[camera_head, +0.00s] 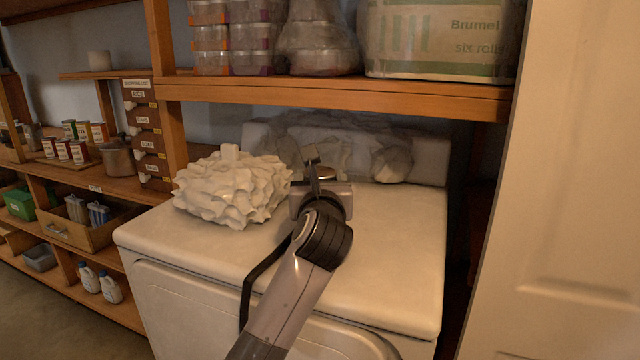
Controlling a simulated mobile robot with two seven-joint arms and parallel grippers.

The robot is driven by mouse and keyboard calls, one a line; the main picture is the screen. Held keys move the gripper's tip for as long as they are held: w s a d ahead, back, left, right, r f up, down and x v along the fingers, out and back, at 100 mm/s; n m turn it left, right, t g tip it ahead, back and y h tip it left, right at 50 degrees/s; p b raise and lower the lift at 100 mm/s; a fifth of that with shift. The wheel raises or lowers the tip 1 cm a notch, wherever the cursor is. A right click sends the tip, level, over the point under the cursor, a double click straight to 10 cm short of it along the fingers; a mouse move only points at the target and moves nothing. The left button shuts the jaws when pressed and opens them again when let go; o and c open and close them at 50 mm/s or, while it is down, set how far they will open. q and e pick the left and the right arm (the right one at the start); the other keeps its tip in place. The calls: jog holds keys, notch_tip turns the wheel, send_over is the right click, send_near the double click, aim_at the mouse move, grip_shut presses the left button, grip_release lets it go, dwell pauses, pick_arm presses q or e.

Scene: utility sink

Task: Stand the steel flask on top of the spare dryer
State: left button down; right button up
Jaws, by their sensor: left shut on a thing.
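The spare dryer (399,245) is a white appliance with a broad flat top, in the middle of the head view. My left arm reaches up over its front edge. My left gripper (320,174) is over the rear middle of the top and is shut on the steel flask (328,173). Only a small rounded metal part of the flask shows; my gripper and wrist hide the rest. I cannot tell whether its base touches the dryer top. My right gripper is not in view.
A crumpled white bundle (232,188) lies on the dryer top left of my gripper. Grey, wrapped-looking shapes (392,163) stand at the back. A wooden shelf (330,95) with tubs and a carton hangs above. The right side of the top is clear.

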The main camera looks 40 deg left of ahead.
pick_arm(q)
jog(key=shift+f, duration=0.15)
jog(key=shift+f, duration=0.15)
jog(key=shift+c, duration=0.8)
grip_release()
jog(key=b+v, duration=0.2)
jog(key=v, duration=1)
